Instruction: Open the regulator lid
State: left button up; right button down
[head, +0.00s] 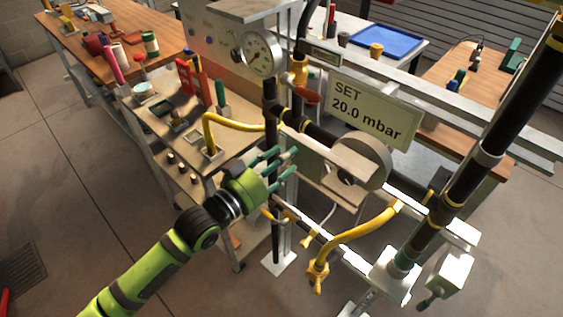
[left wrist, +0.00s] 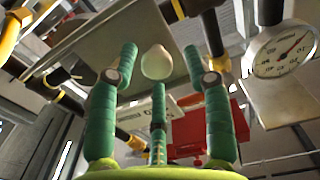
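The regulator (head: 368,165) is a grey round housing on the black pipe run, under the "SET 20.0 mbar" sign (head: 372,112). A flat pale plate is at its left side; I cannot tell whether this is the lid. My left gripper (head: 284,166) has green fingers spread apart, left of the regulator beside the vertical black pipe. Its fingers (left wrist: 160,62) also stand apart in the left wrist view, with nothing clearly held. A cream rounded shape shows at the middle finger's end there; I cannot tell what it is. My right gripper is not in view.
A pressure gauge (head: 262,54) stands above on the pipework and shows in the left wrist view (left wrist: 284,48). A yellow bent pipe (head: 228,123) runs just above my gripper. A yellow hose (head: 355,230) is below the regulator. A tool cart (head: 160,128) stands left. Open floor lies in front.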

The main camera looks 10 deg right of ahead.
pick_arm(q)
jog(key=shift+f, duration=0.15)
jog(key=v, duration=1.2)
